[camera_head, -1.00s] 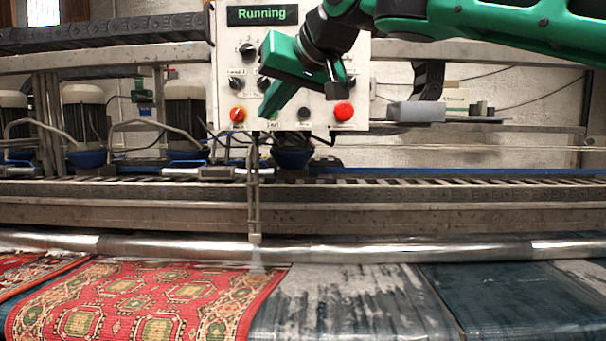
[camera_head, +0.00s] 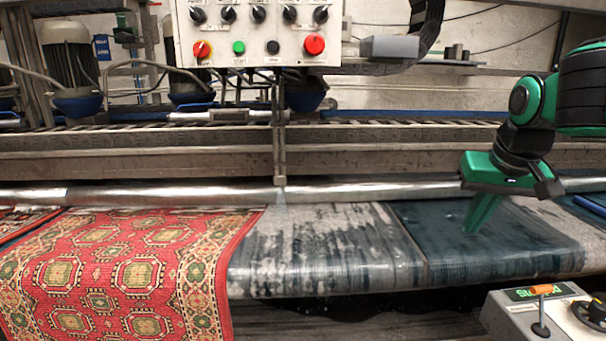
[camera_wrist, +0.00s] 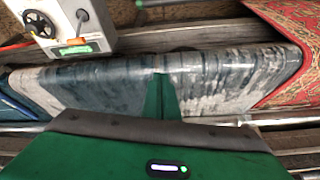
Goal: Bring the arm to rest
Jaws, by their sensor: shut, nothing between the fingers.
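My gripper (camera_head: 480,213) is green and black, shut and empty. In the head view it is at the right, pointing down over the dark wet belt of the rug scrubber, well right of the control panel. In the wrist view my gripper (camera_wrist: 162,97) shows as one closed green wedge over the belt. The control panel (camera_head: 258,40) is at the upper middle, with a red button (camera_head: 314,44), a green button (camera_head: 239,47) and several black knobs. Its upper part is out of view.
A red patterned rug (camera_head: 120,270) lies at the left of the belt (camera_head: 310,245). A small grey control box (camera_head: 540,315) with an orange-tipped lever stands at the lower right, below my gripper. A metal roller (camera_head: 350,191) runs across behind the belt. Space between panel and arm is clear.

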